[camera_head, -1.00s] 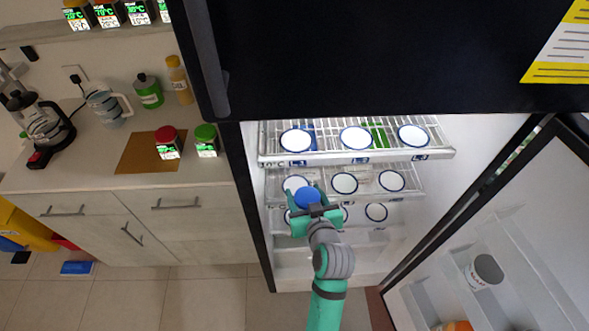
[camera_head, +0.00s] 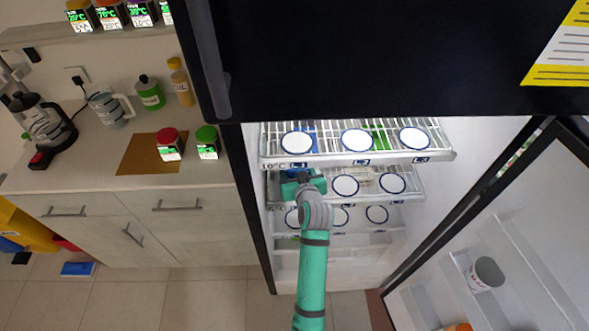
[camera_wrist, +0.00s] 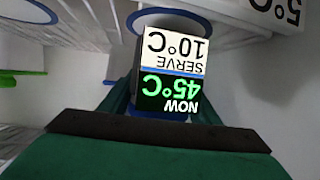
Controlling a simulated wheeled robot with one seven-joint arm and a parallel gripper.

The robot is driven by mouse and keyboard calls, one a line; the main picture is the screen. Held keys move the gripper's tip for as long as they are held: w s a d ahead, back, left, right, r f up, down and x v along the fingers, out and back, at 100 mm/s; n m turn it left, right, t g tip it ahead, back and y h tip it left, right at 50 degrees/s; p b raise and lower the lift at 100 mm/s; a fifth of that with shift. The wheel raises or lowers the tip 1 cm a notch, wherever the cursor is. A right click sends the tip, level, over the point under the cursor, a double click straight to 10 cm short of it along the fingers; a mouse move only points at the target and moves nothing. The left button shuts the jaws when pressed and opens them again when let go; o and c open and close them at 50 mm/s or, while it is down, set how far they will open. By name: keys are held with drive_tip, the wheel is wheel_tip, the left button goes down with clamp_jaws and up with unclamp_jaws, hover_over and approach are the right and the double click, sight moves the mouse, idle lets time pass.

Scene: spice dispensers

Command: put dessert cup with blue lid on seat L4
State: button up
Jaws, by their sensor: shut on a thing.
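My gripper (camera_head: 303,185) is shut on the dessert cup at the left end of the fridge's second shelf. In the wrist view the cup (camera_wrist: 170,70) sits between the green fingers; its label reads "NOW 45°C, SERVE 10°C". A strip of its blue lid (camera_wrist: 160,113) shows by the fingers. A blue-edged ring (camera_wrist: 163,12) shows behind the cup in the wrist view; I cannot tell whether the cup touches the shelf.
The top wire shelf (camera_head: 328,156) is close above my gripper and has three round seats. Seats to the right (camera_head: 345,185) on the second shelf look empty. The fridge's left wall (camera_head: 256,200) is near. The open door (camera_head: 520,250) stands at the right.

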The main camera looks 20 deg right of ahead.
drive_tip(key=shift+f, duration=0.3)
drive_tip(key=shift+f, duration=0.15)
drive_tip(key=o, duration=1.2)
